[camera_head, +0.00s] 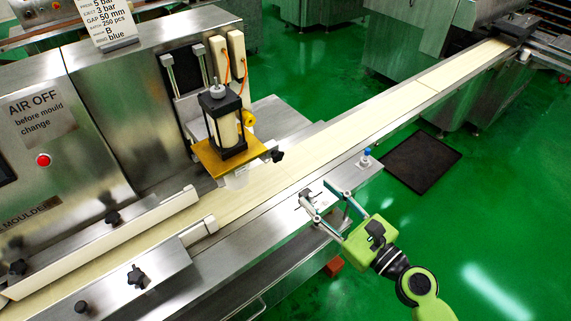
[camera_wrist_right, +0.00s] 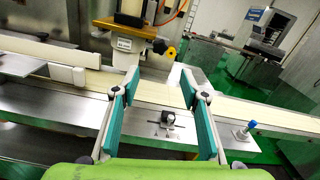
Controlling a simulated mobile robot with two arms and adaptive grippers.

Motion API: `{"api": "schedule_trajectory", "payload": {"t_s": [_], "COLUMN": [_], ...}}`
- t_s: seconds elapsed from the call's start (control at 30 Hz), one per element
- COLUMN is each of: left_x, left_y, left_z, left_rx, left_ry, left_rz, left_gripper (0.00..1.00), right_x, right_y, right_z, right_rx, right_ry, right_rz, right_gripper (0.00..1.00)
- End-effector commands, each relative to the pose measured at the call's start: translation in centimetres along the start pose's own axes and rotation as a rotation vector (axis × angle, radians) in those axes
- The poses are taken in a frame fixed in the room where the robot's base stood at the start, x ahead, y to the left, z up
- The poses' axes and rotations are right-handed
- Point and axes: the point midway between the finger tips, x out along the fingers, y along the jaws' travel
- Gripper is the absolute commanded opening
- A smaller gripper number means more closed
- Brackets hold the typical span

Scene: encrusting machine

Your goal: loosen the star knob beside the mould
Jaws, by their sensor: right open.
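The mould unit is a black-framed block with a pale cylinder (camera_head: 226,122), on a gold plate (camera_head: 207,157) above the belt. A black star knob (camera_head: 277,155) sits at the plate's right edge; it also shows in the right wrist view (camera_wrist_right: 160,46), top centre. A yellow knob (camera_head: 250,118) is on the block's right side. My right gripper (camera_head: 320,193) is open and empty over the near edge of the conveyor, apart from the star knob and nearer the camera. Its two teal-padded fingers (camera_wrist_right: 157,85) are spread in the right wrist view. My left gripper is out of view.
A cream belt (camera_head: 380,115) runs diagonally past the mould. A blue-topped fitting (camera_head: 365,158) stands on the near rail. A small dark fitting (camera_wrist_right: 168,119) shows between my fingers in the wrist view. More black knobs (camera_head: 136,275) are at lower left. A dark mat (camera_head: 422,163) lies on the floor.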

Motion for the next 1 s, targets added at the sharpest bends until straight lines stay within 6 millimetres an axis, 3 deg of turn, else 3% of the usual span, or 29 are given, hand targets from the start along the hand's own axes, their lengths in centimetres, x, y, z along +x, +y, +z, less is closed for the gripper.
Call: {"api": "schedule_trajectory", "payload": {"t_s": [0.27, 0.6, 0.8, 1.0], "left_x": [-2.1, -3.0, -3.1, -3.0], "left_y": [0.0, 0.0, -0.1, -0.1], "left_z": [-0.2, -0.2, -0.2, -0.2], "left_rx": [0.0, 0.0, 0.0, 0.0], "left_ry": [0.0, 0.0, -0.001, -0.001], "left_rz": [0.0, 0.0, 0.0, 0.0], "left_gripper": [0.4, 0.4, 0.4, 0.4], "right_x": [5.4, 11.6, 13.0, 13.2], "right_y": [-0.1, 0.0, 0.0, 0.0], "right_z": [0.6, 0.2, 0.0, 0.0], "right_rx": [-0.004, -0.006, -0.007, -0.008], "right_ry": [-0.003, -0.001, 0.001, 0.001], "right_rz": [0.0, 0.0, 0.0, 0.0], "right_gripper": [0.4, 0.4, 0.4, 0.4]}}
